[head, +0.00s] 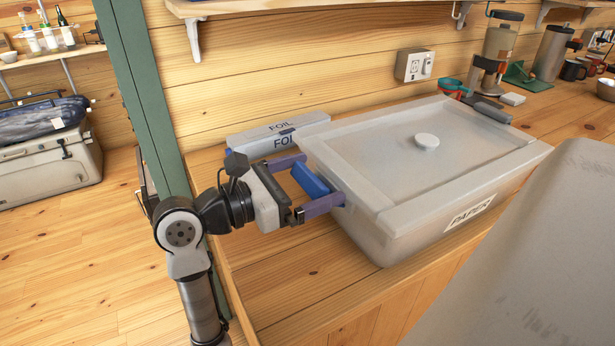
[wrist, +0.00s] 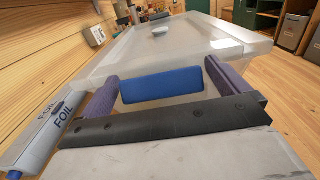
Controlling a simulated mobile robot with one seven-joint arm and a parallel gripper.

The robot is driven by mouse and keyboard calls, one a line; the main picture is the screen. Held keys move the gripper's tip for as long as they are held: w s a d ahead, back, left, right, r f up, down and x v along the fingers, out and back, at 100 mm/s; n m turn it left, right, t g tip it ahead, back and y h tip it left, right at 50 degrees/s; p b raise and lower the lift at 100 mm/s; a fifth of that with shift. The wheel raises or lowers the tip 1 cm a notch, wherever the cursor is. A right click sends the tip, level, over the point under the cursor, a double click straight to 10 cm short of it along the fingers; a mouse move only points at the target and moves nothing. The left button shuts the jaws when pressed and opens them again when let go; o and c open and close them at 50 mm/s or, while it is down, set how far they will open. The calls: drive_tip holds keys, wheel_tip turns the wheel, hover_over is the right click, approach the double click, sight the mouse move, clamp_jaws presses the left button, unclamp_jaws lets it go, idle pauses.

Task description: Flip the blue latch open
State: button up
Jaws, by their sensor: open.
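The blue latch (head: 310,181) is on the left end of a pale, translucent lidded box (head: 390,222) marked PAPER. My gripper (head: 322,182) is open at that end, with one purple finger on each side of the latch. In the wrist view the latch (wrist: 162,84) shows as a wide blue bar between the two fingers (wrist: 168,88). I cannot tell whether the fingers touch it. The box lid (head: 380,135) lies flat on the box and has a round white knob.
An outlet (head: 414,65) is on the wall. A grinder (head: 497,45), a red-handled tool and mugs stand beyond the box. A green post (head: 145,90) rises left of the counter. A large grey surface fills the lower right.

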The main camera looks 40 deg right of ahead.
drive_tip(key=c, duration=0.9)
drive_tip(key=b, duration=0.2)
drive_tip(key=f+h+b, duration=0.1)
drive_tip(key=shift+w+a+f+b, duration=0.1)
drive_tip(key=shift+a+f+b, duration=0.15)
drive_tip(key=shift+b, duration=0.1)
drive_tip(key=h+b, duration=0.1)
drive_tip(key=b, duration=0.1)
drive_tip(key=h+b, duration=0.1)
drive_tip(key=b, duration=0.2)
drive_tip(key=f+g+h+b, duration=0.1)
drive_tip(key=h+b, duration=0.1)
drive_tip(key=shift+a, duration=0.4)
drive_tip(key=shift+g, duration=0.3)
drive_tip(key=shift+r, duration=0.1)
drive_tip(key=o, duration=0.9)
